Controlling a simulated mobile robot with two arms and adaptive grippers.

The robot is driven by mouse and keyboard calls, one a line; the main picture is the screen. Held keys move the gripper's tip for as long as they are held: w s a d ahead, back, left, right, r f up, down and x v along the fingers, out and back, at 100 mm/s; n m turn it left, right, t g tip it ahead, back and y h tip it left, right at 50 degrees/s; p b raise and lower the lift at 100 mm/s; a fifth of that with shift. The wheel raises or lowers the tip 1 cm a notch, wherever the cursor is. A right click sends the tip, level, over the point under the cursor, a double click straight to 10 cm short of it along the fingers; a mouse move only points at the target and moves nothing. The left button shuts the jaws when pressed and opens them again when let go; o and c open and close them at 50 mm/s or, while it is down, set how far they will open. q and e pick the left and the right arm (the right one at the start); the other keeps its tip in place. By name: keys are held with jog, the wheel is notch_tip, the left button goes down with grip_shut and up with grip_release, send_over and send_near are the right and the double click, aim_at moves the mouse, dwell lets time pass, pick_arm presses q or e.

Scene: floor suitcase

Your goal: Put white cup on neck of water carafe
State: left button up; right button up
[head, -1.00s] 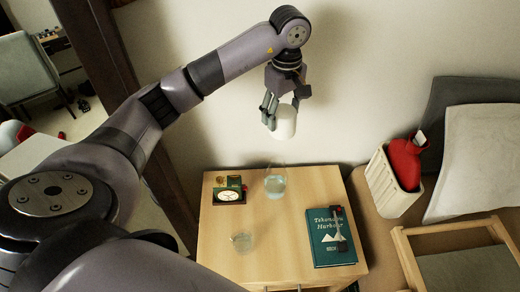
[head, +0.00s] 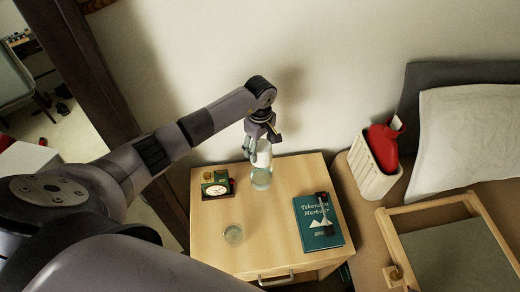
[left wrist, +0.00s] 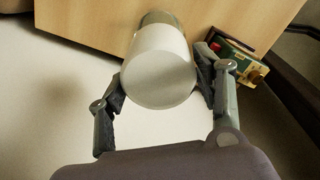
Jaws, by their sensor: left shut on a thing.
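The white cup (head: 264,155) is held upside down by my left gripper (head: 257,147), above the nightstand's back part. The gripper's fingers are shut on its sides. In the left wrist view the cup (left wrist: 158,65) fills the space between the two fingers (left wrist: 160,82), its closed end toward me. The clear water carafe (head: 261,179) stands on the nightstand directly below the cup in the head view. Its neck is hidden by the cup. Part of the carafe (left wrist: 160,17) shows beyond the cup in the left wrist view. I cannot tell whether cup and carafe touch.
The wall is close behind. A white basket (head: 372,170) with a red bottle stands further right.

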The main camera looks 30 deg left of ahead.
aim_at(260, 145)
pick_arm(q)
notch_tip(260, 145, down, 2)
jog(key=shift+f, duration=0.25)
jog(key=o, duration=1.2)
notch_tip(260, 145, up, 12)
jog(key=shift+r+b, duration=0.1)
jog(key=shift+b, duration=0.55)
